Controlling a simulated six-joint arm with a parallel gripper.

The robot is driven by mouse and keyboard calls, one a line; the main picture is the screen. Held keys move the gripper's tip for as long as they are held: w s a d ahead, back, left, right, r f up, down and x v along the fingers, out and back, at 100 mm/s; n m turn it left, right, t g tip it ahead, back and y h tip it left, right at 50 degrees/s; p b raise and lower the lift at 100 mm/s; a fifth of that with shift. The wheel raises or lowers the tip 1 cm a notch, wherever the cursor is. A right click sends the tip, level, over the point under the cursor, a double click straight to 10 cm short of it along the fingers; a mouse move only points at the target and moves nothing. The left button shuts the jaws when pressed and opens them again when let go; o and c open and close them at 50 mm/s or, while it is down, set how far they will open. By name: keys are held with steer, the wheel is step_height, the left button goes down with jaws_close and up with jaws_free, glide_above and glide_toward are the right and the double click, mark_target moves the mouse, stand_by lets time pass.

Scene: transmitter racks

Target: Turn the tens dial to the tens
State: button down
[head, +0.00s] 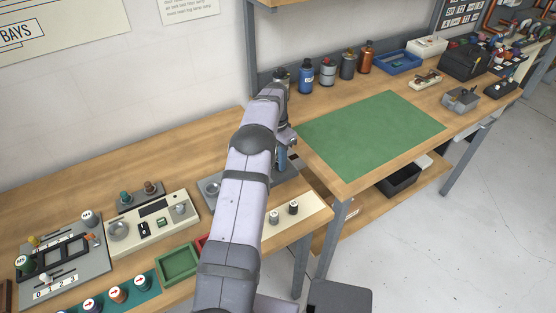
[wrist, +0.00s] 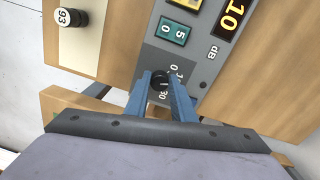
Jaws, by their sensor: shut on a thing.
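The dial in my gripper is a small round black knob (wrist: 160,81) with a white pointer line, in the wrist view. It sits on a grey panel (wrist: 207,68), among white numbers including 0 and 30; the fingers hide part of the scale. My gripper (wrist: 161,84) is shut on this knob, one blue finger on each side. A green plate (wrist: 173,33) shows 5 and 0, and a black display (wrist: 232,17) shows an orange 10 beside "dB". In the head view my arm hides most of the panel.
In the head view, a green mat (head: 372,137) lies clear on the right, bottles (head: 306,76) stand behind, and a cream device (head: 152,224) and green tray (head: 179,263) lie left of my arm.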

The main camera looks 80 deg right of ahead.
steer(key=c, duration=1.5)
jaws_free()
steer(key=shift+r, duration=0.1)
steer(key=shift+w+d+r+b, duration=0.1)
steer(key=shift+r+b, duration=0.85)
steer(key=shift+r, duration=2.65)
